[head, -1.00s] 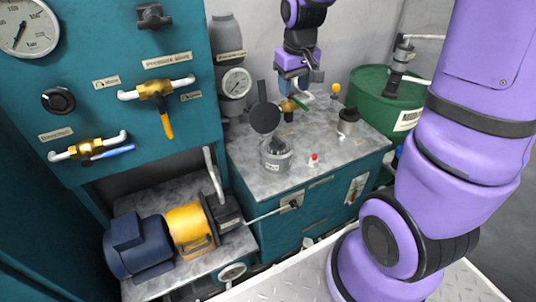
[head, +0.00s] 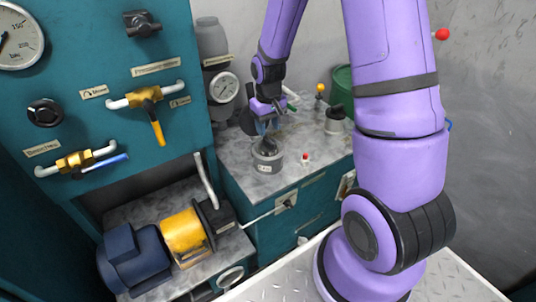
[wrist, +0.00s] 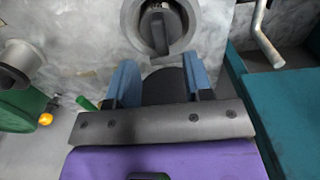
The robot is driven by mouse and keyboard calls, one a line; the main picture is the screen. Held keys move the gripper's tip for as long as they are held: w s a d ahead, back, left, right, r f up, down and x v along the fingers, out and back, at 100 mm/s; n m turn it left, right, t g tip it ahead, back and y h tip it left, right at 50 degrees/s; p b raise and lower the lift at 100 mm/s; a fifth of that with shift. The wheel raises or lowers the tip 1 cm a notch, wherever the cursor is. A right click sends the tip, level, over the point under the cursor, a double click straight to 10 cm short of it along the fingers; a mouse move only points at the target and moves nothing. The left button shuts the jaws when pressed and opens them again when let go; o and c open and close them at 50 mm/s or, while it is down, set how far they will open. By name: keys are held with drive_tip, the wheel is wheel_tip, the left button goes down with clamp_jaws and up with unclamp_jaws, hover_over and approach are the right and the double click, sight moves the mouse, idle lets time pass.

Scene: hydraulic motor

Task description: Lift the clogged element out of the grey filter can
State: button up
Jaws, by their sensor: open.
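The grey filter can (head: 267,165) stands upright on the worktop. The dark element (head: 267,146) shows in its open top. In the wrist view the can's rim (wrist: 130,22) is at the top centre, with the element (wrist: 160,32) as a dark ridged shape inside it. My gripper (head: 265,127) is just above the can in the head view, pointing down. In the wrist view my gripper (wrist: 160,82) has its two blue fingers apart, with nothing gripped. A dark round shape shows behind the fingers. The element's lower part is hidden inside the can.
A dark round plate (head: 247,122) stands behind my gripper. A red-topped button (head: 305,157) is right of the can. The worktop front is clear.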

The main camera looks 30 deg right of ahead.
sight(267, 139)
drive_tip(key=shift+w+f, duration=0.15)
drive_tip(key=shift+f, duration=1.35)
drive_tip(key=shift+w+f, duration=0.1)
drive_tip(key=shift+f, duration=1.35)
drive_tip(key=shift+c, duration=0.2)
clamp_jaws()
